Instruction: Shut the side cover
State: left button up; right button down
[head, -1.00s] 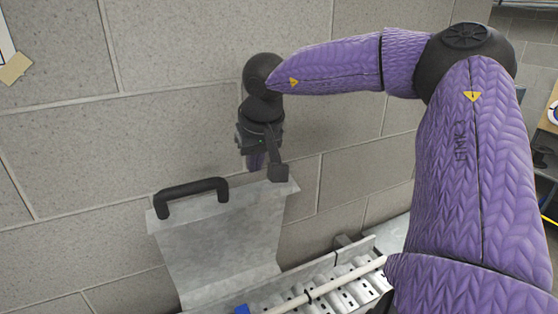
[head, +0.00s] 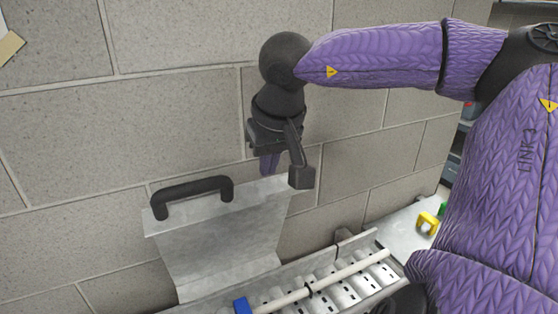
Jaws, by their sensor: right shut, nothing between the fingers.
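The side cover (head: 222,240) is a grey metal sheet standing up and open against the block wall in the head view. A black handle (head: 192,194) sits near its upper left edge. My right gripper (head: 286,175) points down just beyond the cover's upper right corner, with its fingers around the top edge in the picture. I cannot tell whether it touches the cover. The gripper is shut and holds nothing. My left gripper is not in view.
Below the cover lies a slotted metal tray (head: 335,284) with a white rod (head: 330,280) and a blue clip (head: 242,306) on it. A yellow part (head: 428,222) lies on the bench to the right. A block wall (head: 190,95) stands behind.

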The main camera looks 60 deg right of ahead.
jog(key=shift+s+a+b, duration=0.35)
jog(key=shift+s+a, duration=0.05)
jog(key=shift+s, duration=0.3)
notch_tip(320, 180, up, 8)
jog(key=p, duration=0.7)
jog(key=shift+p, duration=0.35)
